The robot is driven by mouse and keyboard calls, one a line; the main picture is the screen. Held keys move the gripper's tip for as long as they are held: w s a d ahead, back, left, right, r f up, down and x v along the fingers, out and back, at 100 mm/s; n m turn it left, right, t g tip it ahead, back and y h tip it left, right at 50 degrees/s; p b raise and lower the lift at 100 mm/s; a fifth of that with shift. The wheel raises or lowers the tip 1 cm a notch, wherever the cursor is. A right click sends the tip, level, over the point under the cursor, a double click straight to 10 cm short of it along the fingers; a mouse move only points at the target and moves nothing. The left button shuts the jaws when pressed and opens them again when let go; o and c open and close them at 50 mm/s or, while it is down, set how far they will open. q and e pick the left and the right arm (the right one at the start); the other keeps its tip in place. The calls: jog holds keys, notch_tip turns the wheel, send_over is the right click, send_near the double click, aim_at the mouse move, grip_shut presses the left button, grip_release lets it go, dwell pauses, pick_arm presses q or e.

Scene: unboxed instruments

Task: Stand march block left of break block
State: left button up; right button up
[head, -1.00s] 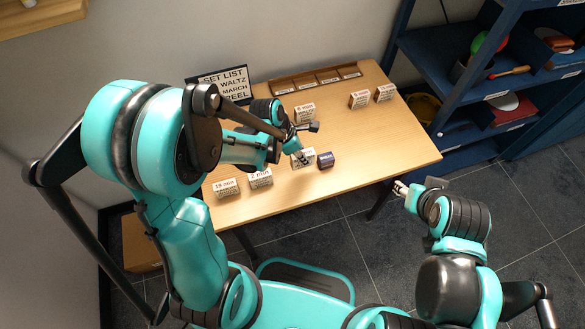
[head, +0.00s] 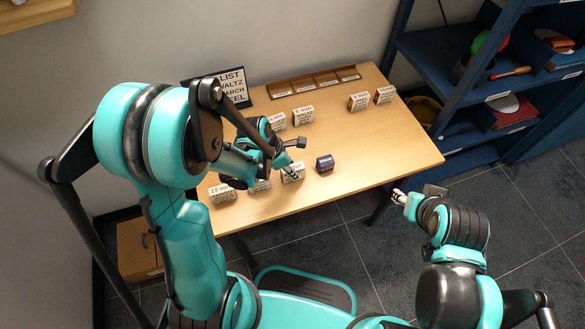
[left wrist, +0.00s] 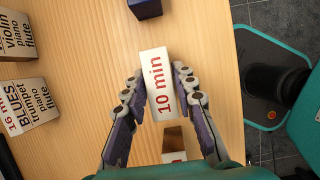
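My left gripper (head: 290,168) is over the front of the table. In the left wrist view its fingers (left wrist: 160,95) are closed against both sides of a white block marked "10 min" (left wrist: 160,83), which also shows in the head view (head: 293,174). The block's other faces cannot be read, so I cannot tell whether it is the march block. A dark blue block (head: 325,163), perhaps the break block, stands to its right with a gap between; it also shows in the left wrist view (left wrist: 145,8). My right gripper (head: 398,195) is off the table's right side, its fingers too small to judge.
A "19 min" block (head: 222,193) and another block (head: 260,186) stand left of the held block. Several more white blocks stand farther back. A set list sign (head: 231,86) and a compartmented wooden tray (head: 312,84) are behind. The table's right front is clear.

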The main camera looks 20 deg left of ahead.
pick_arm(q)
jog(key=shift+o, duration=0.9)
jog(key=shift+r, duration=0.2)
jog(key=s+a+r+m+t+y+p, duration=0.1)
jog(key=s+r+m, duration=0.4)
jog(key=r+m, duration=0.6)
jog(key=s+a+r+m+t+y+p, duration=0.2)
jog(key=s+a+r+m+t+p, duration=0.1)
jog(key=r+m, duration=0.8)
jog(key=s+m+p, duration=0.1)
jog(key=s+m, duration=0.1)
jog(key=shift+s+a+m+t+y, duration=0.15)
jog(key=shift+a+m+t+y, duration=0.15)
jog(key=shift+a+m+t, duration=0.1)
